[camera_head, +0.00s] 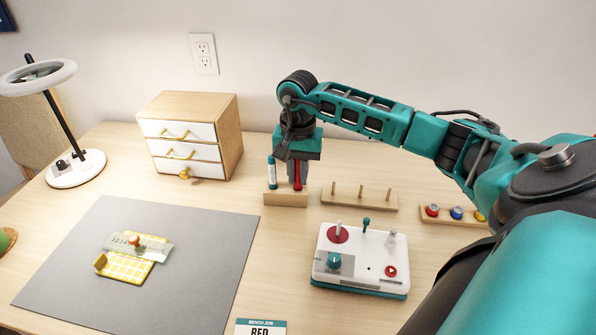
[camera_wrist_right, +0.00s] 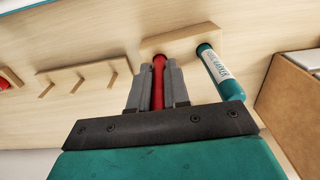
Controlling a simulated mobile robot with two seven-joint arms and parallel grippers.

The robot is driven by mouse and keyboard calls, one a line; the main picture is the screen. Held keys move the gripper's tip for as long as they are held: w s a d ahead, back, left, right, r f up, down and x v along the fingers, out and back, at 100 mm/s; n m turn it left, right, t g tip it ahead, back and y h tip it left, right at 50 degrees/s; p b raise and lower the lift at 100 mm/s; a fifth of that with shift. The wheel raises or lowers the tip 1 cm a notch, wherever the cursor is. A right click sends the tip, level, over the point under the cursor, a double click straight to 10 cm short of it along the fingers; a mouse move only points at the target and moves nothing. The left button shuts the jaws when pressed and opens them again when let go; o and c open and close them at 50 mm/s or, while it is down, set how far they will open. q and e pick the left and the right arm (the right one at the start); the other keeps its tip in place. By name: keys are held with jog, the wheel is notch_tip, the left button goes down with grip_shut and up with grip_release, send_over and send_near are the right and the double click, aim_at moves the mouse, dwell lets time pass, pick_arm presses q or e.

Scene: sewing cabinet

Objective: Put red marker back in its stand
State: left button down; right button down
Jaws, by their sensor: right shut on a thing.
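The red marker (camera_head: 297,174) is upright between the fingers of my right gripper (camera_head: 298,183), over the right part of the wooden marker stand (camera_head: 285,199). In the right wrist view, my right gripper (camera_wrist_right: 158,88) is shut on the red marker (camera_wrist_right: 158,70), and its far end meets the stand (camera_wrist_right: 182,40). I cannot tell how deep it sits in the stand. A teal and white marker (camera_head: 271,172) stands upright in the stand's left part; it also shows in the right wrist view (camera_wrist_right: 218,72). My left gripper is not in view.
A pegged wooden rack (camera_head: 360,200) stands right of the stand. A small drawer cabinet (camera_head: 190,135) is to the left. A white control box (camera_head: 361,258) sits in front. A spool holder (camera_head: 452,217) is further right. A grey mat (camera_head: 190,240) lies at front left.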

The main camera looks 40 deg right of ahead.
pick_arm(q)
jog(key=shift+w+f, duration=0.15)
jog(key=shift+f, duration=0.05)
pick_arm(e)
jog(key=shift+f, duration=0.35)
dwell(0.4)
jog(key=c, duration=1)
grip_release()
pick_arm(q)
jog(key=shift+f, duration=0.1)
pick_arm(e)
jog(key=shift+w+r, duration=0.1)
jog(key=shift+r, duration=0.55)
notch_tip(320, 180, up, 10)
jog(key=shift+r+p, duration=0.25)
jog(key=shift+p, duration=0.1)
jog(key=shift+r, duration=0.6)
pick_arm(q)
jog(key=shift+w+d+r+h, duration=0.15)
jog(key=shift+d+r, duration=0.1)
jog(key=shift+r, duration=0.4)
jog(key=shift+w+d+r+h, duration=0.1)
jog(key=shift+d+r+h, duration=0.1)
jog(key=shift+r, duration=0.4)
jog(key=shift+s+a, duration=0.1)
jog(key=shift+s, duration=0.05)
pick_arm(e)
jog(key=shift+a+f, duration=0.1)
